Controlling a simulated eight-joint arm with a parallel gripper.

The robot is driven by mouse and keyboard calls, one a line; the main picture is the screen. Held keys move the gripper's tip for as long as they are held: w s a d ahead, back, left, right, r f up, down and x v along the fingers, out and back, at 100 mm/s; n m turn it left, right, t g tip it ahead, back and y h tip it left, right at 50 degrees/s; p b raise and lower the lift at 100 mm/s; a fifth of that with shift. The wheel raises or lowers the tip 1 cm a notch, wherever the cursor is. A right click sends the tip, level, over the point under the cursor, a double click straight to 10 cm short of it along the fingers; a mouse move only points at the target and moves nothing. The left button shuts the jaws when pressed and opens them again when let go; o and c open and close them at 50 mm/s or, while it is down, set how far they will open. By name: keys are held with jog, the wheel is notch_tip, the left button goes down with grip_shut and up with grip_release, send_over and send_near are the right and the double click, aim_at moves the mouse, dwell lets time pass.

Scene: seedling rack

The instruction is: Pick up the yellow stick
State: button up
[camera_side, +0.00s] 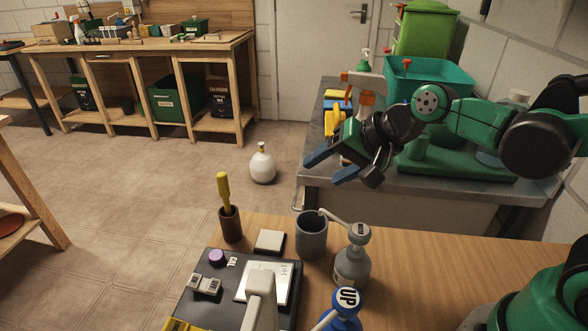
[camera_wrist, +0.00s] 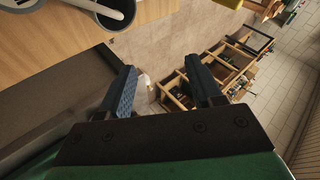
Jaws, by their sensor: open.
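The yellow stick (camera_side: 224,187) stands upright in a small dark brown cup (camera_side: 231,226) at the far edge of the wooden table. My gripper (camera_side: 326,168) is open and empty. It is to the right of the stick in the side view and higher in the picture, well apart from it, with its blue fingers pointing left. Both fingers show in the wrist view (camera_wrist: 162,70) with nothing between them.
A grey cup (camera_side: 311,238) and a grey pump bottle (camera_side: 352,262) stand to the right of the brown cup. A dark panel (camera_side: 208,283) with a purple knob (camera_side: 217,257) lies in front. A metal bench (camera_side: 312,160) with green bins is behind. The table's right side is mostly clear.

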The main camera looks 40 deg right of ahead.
aim_at(227, 177)
jog(key=w+a+m+y, duration=0.2)
jog(key=a+m, duration=0.1)
jog(key=m, duration=0.3)
jog(key=w+a+f+m+t+y, duration=0.1)
jog(key=w+a+m+y, duration=0.1)
jog(key=m, duration=0.4)
jog(key=w+a+f+m+y, duration=0.1)
jog(key=w+a+m+y, duration=0.1)
jog(key=w+a+m, duration=0.2)
jog(key=shift+w+a+m, duration=0.15)
jog(key=shift+a+m, duration=0.1)
jog(key=shift+m, duration=0.4)
jog(key=shift+w+a+m, duration=0.1)
jog(key=shift+a+m, duration=0.15)
jog(key=shift+m, duration=0.4)
jog(key=shift+w+a+t, duration=0.15)
jog(key=shift+t, duration=0.15)
jog(key=shift+x, duration=2.65)
grip_shut()
